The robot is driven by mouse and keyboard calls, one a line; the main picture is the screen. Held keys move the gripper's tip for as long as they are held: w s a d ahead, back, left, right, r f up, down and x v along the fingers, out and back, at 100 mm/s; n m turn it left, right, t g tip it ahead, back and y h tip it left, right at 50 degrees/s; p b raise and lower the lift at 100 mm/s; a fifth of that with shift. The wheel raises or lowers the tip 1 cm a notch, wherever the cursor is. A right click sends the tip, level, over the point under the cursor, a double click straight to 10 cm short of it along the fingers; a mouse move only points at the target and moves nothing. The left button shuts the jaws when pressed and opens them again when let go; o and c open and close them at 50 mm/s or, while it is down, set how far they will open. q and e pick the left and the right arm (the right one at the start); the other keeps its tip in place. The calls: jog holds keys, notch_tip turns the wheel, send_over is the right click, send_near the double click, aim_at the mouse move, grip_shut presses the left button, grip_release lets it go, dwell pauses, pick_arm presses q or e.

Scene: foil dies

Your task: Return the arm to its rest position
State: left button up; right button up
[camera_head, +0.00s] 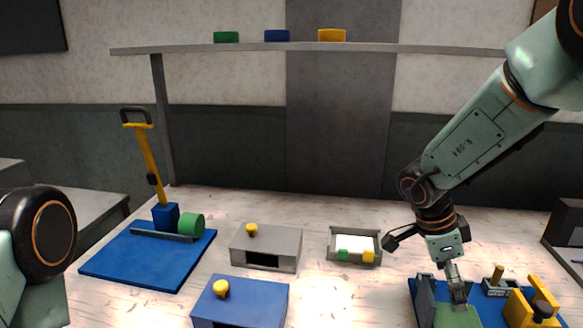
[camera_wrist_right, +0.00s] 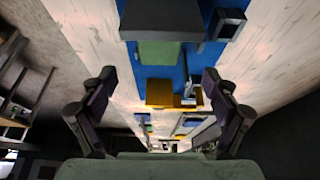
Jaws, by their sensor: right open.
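My right arm (camera_head: 480,135) reaches in from the upper right of the head view and bends down at the wrist. Its gripper (camera_head: 428,268) hangs near the blue board (camera_head: 487,294) at the lower right. In the right wrist view this gripper (camera_wrist_right: 159,78) has its two dark fingers spread wide, with nothing between them. Whether it touches anything on the board is unclear. At the left edge of the head view only a joint and link of my left arm (camera_head: 40,238) show; the left gripper is out of view.
The board carries a green block (camera_head: 457,316) and yellow fixture (camera_head: 519,312). A grey box (camera_head: 285,245), blue box (camera_head: 255,302) and small tray (camera_head: 336,240) stand mid-table. A yellow-handled press (camera_head: 146,155) stands left on a blue base (camera_head: 130,264). A shelf (camera_head: 390,48) spans the back.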

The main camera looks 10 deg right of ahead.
aim_at(457, 316)
jog(key=b+x, duration=0.1)
jog(key=x, duration=0.6)
jog(key=shift+d+f, duration=0.1)
jog(key=shift+f, duration=0.2)
notch_tip(457, 316, up, 3)
jog(key=shift+d+f, duration=0.1)
jog(key=shift+s+r, duration=0.15)
jog(key=shift+r, duration=0.4)
jog(key=shift+w+f, duration=0.2)
